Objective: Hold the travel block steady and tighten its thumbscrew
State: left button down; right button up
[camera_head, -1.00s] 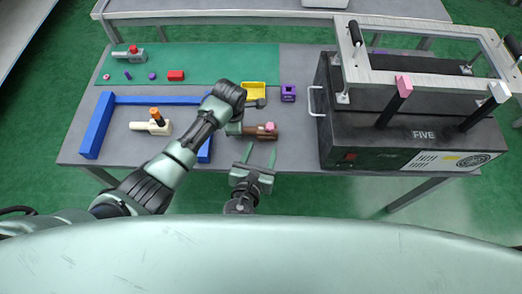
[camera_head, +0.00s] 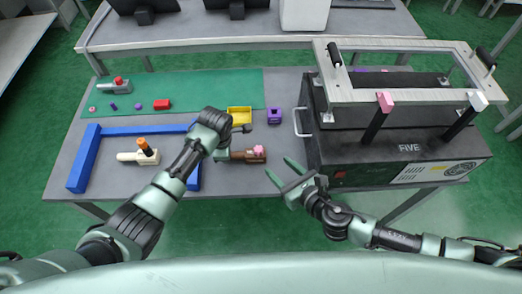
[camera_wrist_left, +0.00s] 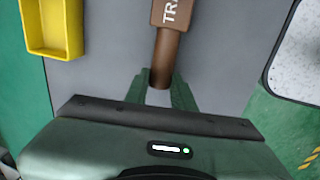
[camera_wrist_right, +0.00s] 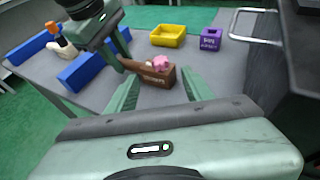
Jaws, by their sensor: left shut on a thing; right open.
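The travel block is a brown block (camera_head: 249,156) with a pink thumbscrew (camera_head: 258,151) on top; it lies on the grey table near its front edge. It also shows in the right wrist view (camera_wrist_right: 153,73), with lettering on its side. My left gripper (camera_wrist_left: 161,90) is shut on the block's narrow brown end, and the lettered part extends beyond the fingers. The thumbscrew is out of the left wrist view.
A yellow tray (camera_head: 239,115) and a purple box (camera_head: 274,116) stand behind the block. A large black machine (camera_head: 390,150) with a metal frame fills the table's right side. A blue frame (camera_head: 85,160) surrounds a cream block with an orange knob (camera_head: 142,143) at left.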

aim_at(259, 149)
jog(key=x, duration=1.1)
jog(key=shift+w+a+f, duration=0.15)
jog(key=shift+f, duration=0.05)
grip_shut()
